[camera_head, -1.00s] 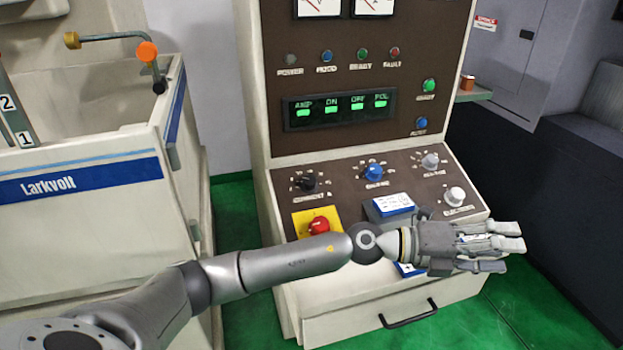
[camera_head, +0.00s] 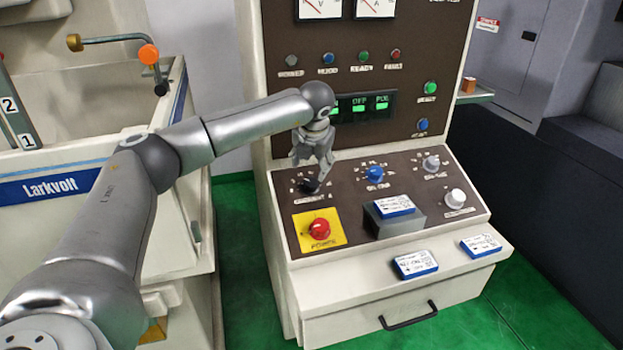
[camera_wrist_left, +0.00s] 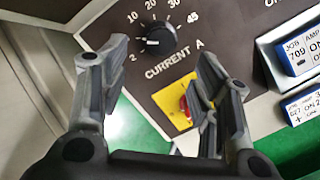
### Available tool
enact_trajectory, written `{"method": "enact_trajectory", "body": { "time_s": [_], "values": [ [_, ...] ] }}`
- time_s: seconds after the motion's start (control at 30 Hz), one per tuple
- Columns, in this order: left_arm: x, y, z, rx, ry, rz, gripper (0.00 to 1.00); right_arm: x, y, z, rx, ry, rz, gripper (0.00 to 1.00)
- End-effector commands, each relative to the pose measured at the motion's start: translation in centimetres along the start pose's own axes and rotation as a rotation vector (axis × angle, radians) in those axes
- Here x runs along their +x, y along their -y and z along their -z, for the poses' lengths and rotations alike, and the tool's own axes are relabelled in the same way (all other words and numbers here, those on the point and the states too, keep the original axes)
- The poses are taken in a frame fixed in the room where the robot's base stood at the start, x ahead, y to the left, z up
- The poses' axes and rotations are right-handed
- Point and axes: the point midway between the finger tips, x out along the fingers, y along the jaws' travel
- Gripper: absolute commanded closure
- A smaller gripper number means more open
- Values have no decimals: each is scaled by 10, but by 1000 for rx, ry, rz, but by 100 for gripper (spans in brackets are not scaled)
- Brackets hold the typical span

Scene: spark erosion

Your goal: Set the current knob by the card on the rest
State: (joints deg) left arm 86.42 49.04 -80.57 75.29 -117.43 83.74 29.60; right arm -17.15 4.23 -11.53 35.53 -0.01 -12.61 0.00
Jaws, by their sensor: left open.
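The black current knob (camera_head: 308,187) is at the left of the sloped panel, partly hidden by my left gripper (camera_head: 313,172). In the left wrist view the knob (camera_wrist_left: 158,40) shows between and beyond the open fingers, above the label "CURRENT A". Its scale has 2, 10, 20, 30 and 45; a white mark is on its left side. The left gripper is open and empty, pointing down just above the knob; contact cannot be told. A blue-edged card (camera_head: 394,205) lies on the grey rest (camera_head: 398,224); in the left wrist view this card (camera_wrist_left: 300,50) reads "JOB 709", partly cut off.
A red button on a yellow plate (camera_head: 304,244) is just below the knob. A blue knob (camera_head: 375,174) and two pale knobs stand to the right. Two more cards (camera_head: 415,264) (camera_head: 481,245) lie on the front ledge. The Larkvolt tank (camera_head: 80,182) is at left.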

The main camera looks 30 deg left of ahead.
Motion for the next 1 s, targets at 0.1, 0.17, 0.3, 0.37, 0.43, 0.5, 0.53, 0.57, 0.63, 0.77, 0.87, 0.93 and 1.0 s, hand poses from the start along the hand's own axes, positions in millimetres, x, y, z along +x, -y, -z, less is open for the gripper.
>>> {"method": "enact_trajectory", "body": {
  "time_s": [0.1, 0.17, 0.3, 0.37, 0.43, 0.5, 0.53, 0.57, 0.63, 0.77, 0.87, 0.93, 1.0],
  "values": [
    [20, 0, 0, 1, -6, 0, 43, -14, -1, 1, 0, 0, -1, 60],
    [32, 0, 0, 2, -6, 0, 43, -19, -2, 2, -1, 0, -1, 60],
    [60, 1, 0, 2, -4, 1, 43, -28, -3, 2, -1, 1, -3, 60],
    [69, 1, 0, 1, -2, 2, 43, -30, -4, 2, -2, 1, -4, 60],
    [77, 2, 0, 2, -2, 3, 43, -32, -5, 2, -2, 1, -5, 60],
    [83, 2, 0, 2, -2, 3, 43, -33, -6, 2, -2, 1, -6, 60],
    [85, 2, 0, 3, -1, 3, 43, -34, -6, 2, -2, 2, -7, 60],
    [87, 1, 0, 2, -1, 3, 43, -34, -6, 2, -2, 2, -7, 60],
    [89, 1, 0, 2, -1, 3, 43, -34, -7, 2, -3, 2, -8, 60],
    [91, 2, 0, 2, 0, 3, 43, -34, -7, 2, -2, 2, -8, 60],
    [91, 2, 0, 2, 0, 4, 43, -34, -8, 2, -2, 2, -8, 60],
    [91, 2, 0, 2, 0, 4, 46, -34, -7, 2, -2, 2, -8, 60],
    [91, 2, 0, 2, 0, 4, 55, -34, -7, 2, -1, 2, -8, 60]
  ]
}}
